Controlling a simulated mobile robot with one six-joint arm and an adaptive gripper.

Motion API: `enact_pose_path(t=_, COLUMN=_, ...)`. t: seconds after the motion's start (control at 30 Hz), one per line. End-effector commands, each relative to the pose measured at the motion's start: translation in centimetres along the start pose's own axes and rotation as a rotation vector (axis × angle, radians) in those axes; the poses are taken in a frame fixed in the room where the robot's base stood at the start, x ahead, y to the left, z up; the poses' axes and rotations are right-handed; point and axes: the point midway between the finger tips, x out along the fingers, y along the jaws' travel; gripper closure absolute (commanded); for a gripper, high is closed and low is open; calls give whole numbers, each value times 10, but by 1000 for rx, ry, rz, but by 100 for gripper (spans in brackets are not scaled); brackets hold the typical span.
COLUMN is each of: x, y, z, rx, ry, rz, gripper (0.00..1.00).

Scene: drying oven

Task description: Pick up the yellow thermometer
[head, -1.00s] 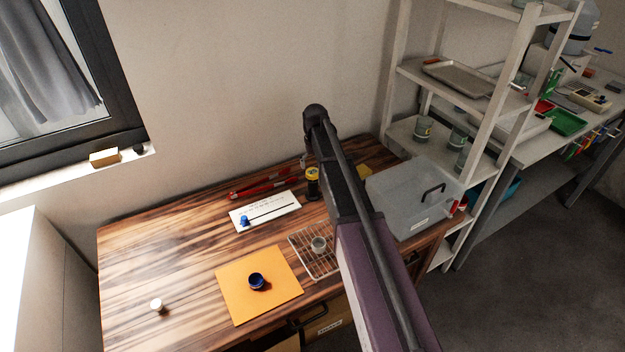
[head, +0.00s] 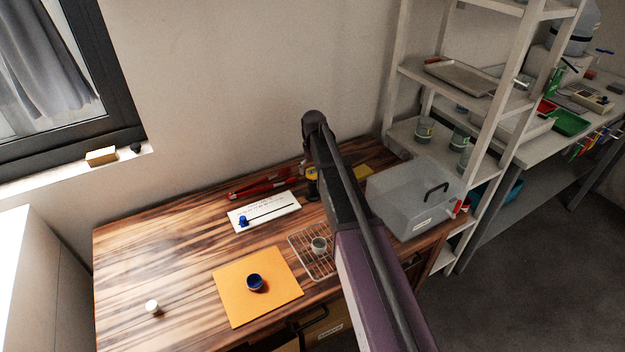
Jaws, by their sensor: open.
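No thermometer can be made out for certain. A small dark object with a yellow band (head: 312,177) stands on the wooden desk, partly hidden behind my arm.
On the desk (head: 150,250) are an orange mat with a blue cup (head: 256,283), a wire rack (head: 298,242) with a small cup, a white card (head: 265,213), red tools (head: 262,184) and a white cap (head: 152,306). A clear bin (head: 405,205) and shelves (head: 510,100) stand right.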

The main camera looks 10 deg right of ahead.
Motion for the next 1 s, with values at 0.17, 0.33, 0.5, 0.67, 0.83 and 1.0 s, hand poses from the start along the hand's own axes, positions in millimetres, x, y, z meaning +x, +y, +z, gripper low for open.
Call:
enact_pose_path(t=0.17, x=17, y=0, z=0, rx=0, ry=0, rz=0, gripper=0)
enact_pose_path(t=0.33, x=24, y=0, z=0, rx=0, ry=0, rz=0, gripper=0)
enact_pose_path(t=0.5, x=24, y=0, z=0, rx=0, ry=0, rz=0, gripper=0)
enact_pose_path(t=0.67, x=24, y=0, z=0, rx=0, ry=0, rz=0, gripper=0)
enact_pose_path(t=0.83, x=24, y=0, z=0, rx=0, ry=0, rz=0, gripper=0)
enact_pose_path(t=1.0, x=24, y=0, z=0, rx=0, ry=0, rz=0, gripper=0)
